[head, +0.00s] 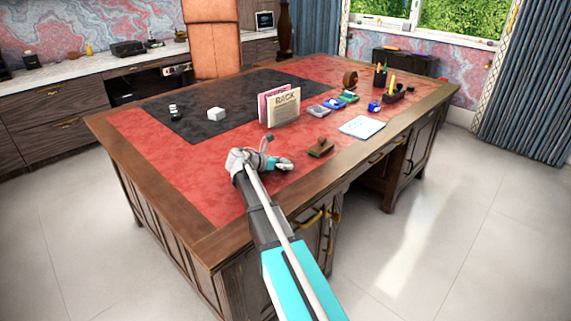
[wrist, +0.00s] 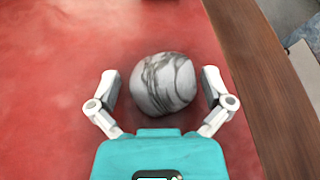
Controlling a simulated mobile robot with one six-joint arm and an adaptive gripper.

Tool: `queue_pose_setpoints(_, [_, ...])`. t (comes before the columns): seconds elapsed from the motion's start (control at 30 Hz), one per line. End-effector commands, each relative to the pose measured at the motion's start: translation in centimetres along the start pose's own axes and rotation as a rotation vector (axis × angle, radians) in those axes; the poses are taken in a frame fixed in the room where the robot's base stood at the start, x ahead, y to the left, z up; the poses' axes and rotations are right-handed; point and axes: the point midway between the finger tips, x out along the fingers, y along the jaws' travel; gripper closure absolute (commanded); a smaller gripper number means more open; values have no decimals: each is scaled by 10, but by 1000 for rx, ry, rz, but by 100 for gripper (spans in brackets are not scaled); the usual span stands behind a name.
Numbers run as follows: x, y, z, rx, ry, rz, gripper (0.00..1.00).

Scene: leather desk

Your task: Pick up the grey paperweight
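The grey paperweight (wrist: 163,83) is a rounded, marbled grey-and-white stone with dark veins. In the wrist view it sits on the red leather, between the two fingers of my gripper (wrist: 160,76). The fingers are open, one on each side, with a gap at the left and a narrower one at the right. In the head view my gripper (head: 272,162) is low over the near part of the red desk top. I cannot make out the paperweight there; my arm and gripper seem to hide it.
The desk's wooden edge (wrist: 262,85) runs along the right in the wrist view. In the head view a wooden stamp (head: 320,148) lies right of my gripper. A file rack (head: 283,107) stands behind, and a white cube (head: 216,114) lies on the dark mat (head: 255,88).

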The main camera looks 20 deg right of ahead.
Motion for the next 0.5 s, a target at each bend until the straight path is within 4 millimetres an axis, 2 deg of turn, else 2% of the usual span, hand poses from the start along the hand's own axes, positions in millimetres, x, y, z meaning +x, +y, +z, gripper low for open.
queue_pose_setpoints(0.03, [0, 0, 0, 0, 0, 0, 11])
queue_pose_setpoints(0.4, [0, 0, 0, 0, 0, 1, 78])
queue_pose_setpoints(0.5, [-1, 0, 0, 0, 0, 1, 78])
